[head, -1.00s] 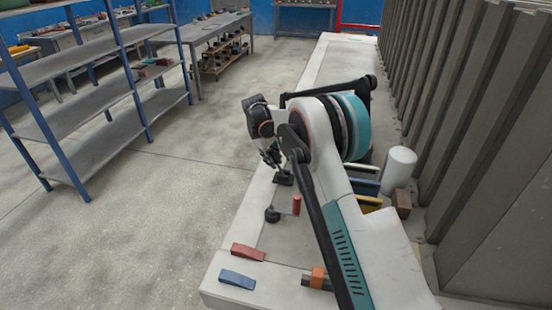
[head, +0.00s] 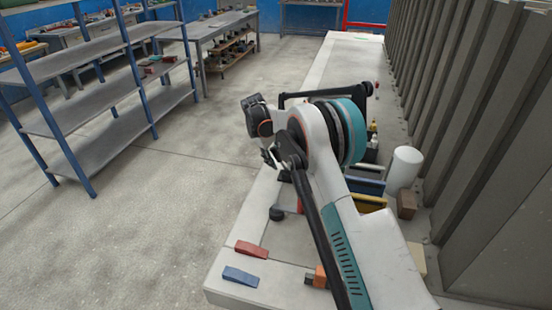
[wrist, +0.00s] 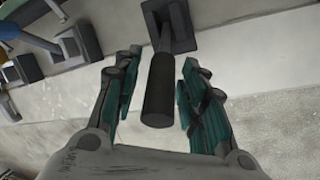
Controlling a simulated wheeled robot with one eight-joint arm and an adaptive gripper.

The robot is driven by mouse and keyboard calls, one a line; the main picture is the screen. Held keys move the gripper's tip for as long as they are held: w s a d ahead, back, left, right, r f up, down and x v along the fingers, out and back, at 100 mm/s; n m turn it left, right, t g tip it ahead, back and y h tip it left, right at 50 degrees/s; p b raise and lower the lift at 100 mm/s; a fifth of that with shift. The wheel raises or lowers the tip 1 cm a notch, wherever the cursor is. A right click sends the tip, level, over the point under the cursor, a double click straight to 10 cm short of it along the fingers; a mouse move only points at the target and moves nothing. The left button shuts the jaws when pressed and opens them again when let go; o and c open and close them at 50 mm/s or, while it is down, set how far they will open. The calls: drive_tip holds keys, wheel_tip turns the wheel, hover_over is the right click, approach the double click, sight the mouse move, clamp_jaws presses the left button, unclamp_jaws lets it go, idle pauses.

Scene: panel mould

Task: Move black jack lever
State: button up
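The black jack lever (wrist: 159,92) shows in the wrist view as a thick dark handle on a thinner stem. The stem runs up to a dark rectangular base plate (wrist: 170,28) on the pale ledge. My gripper (wrist: 157,75) is open, with one teal-padded finger on each side of the handle. There is a visible gap on both sides, and I see no contact. In the head view my gripper (head: 268,157) hangs over the left edge of the pale bench and is mostly hidden by my arm. The lever cannot be made out there.
On the pale bench (head: 238,292) lie a red wedge (head: 250,249) and a blue wedge (head: 240,276). An orange-and-black item (head: 317,277), a white cylinder (head: 404,168) and a brown block (head: 406,204) also stand there. A ribbed wall (head: 470,100) borders the right. Floor at left is clear up to the shelf (head: 90,145).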

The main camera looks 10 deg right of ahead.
drive_tip(key=shift+r, duration=0.1)
drive_tip(key=v, duration=1.1)
drive_tip(key=shift+a+r, duration=0.2)
drive_tip(key=shift+r, duration=0.15)
drive_tip(key=s+d+r+m+t+y, duration=0.15)
drive_tip(key=s+d+r, duration=0.25)
drive_tip(key=s+r, duration=0.55)
drive_tip(key=s+d+r+m+t+y, duration=0.1)
drive_tip(key=s+d+r+m, duration=0.1)
drive_tip(key=s+d+r, duration=0.55)
drive_tip(key=s+f+m+t, duration=0.2)
drive_tip(key=s+f, duration=0.1)
drive_tip(key=s, duration=1.2)
drive_tip(key=s+d+f+m+t, duration=0.1)
drive_tip(key=s+f+m+t, duration=0.1)
drive_tip(key=s, duration=1.3)
drive_tip(key=shift+s+d+f+y, duration=0.2)
drive_tip(key=shift+f+y, duration=0.25)
drive_tip(key=shift+f, duration=0.4)
